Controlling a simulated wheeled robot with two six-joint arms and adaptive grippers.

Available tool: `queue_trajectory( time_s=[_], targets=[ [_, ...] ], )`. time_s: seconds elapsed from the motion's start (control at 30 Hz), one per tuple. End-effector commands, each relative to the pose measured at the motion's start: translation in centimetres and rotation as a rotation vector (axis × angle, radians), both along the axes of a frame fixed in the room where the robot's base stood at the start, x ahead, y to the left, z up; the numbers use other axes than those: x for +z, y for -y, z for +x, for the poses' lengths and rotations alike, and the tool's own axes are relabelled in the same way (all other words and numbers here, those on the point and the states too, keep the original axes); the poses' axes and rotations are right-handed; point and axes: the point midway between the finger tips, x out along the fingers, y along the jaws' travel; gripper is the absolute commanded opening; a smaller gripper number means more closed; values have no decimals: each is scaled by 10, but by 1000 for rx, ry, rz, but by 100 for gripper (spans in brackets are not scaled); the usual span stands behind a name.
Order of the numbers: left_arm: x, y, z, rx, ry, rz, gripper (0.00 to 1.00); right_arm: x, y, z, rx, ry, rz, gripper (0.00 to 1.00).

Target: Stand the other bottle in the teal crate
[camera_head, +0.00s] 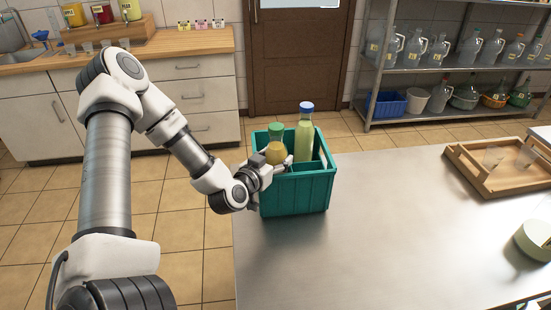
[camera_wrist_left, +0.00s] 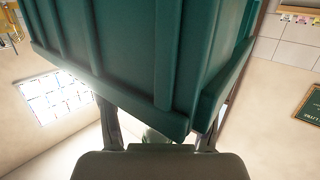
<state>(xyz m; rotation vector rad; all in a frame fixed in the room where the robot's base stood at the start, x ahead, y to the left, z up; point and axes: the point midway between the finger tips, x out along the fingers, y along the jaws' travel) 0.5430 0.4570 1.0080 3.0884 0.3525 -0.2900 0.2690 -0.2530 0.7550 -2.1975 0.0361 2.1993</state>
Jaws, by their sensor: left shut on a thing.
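The teal crate (camera_head: 296,193) stands at the left end of the metal table. A tall bottle with a blue cap and pale yellow-green contents (camera_head: 304,138) stands upright in its right part. A shorter bottle with a green cap and amber contents (camera_head: 276,151) is upright at the crate's left part. My left gripper (camera_head: 277,167) is shut on this bottle at about rim height. Its lower part is hidden, so I cannot tell whether its base rests on the crate's floor. In the left wrist view the crate wall (camera_wrist_left: 120,55) fills the top, close to the fingers.
The metal table (camera_head: 380,230) is clear right of the crate. A wooden tray (camera_head: 478,180) with clear cups lies at the far right, with a round pale green object (camera_head: 535,238) nearer. A shelf of jugs stands behind.

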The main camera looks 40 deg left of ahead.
Motion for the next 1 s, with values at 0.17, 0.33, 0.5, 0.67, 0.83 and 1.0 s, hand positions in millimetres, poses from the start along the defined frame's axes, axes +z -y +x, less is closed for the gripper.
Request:
queue_trajectory(
  time_s=[0.17, 0.33, 0.5, 0.67, 0.83, 1.0],
  targets=[
    [-3, 0, 0, 0, 0, 0, 87, -2, 0, 0, 0, 0, 0, 91],
    [-2, 0, 0, 0, 0, 0, 87, -2, 0, 0, 0, 0, 0, 91],
    [0, 0, 0, 0, 0, 0, 87, 0, 0, 0, 0, 0, 0, 91],
    [5, 2, -14, 3, -1, -6, 87, 5, 0, 0, 0, 0, 0, 91],
    [13, 10, -46, 5, 0, -9, 87, 19, 0, 0, 0, 0, 0, 91],
    [21, 17, -77, 3, -3, -7, 87, 39, 0, 0, 0, 0, 0, 91]
  ],
)
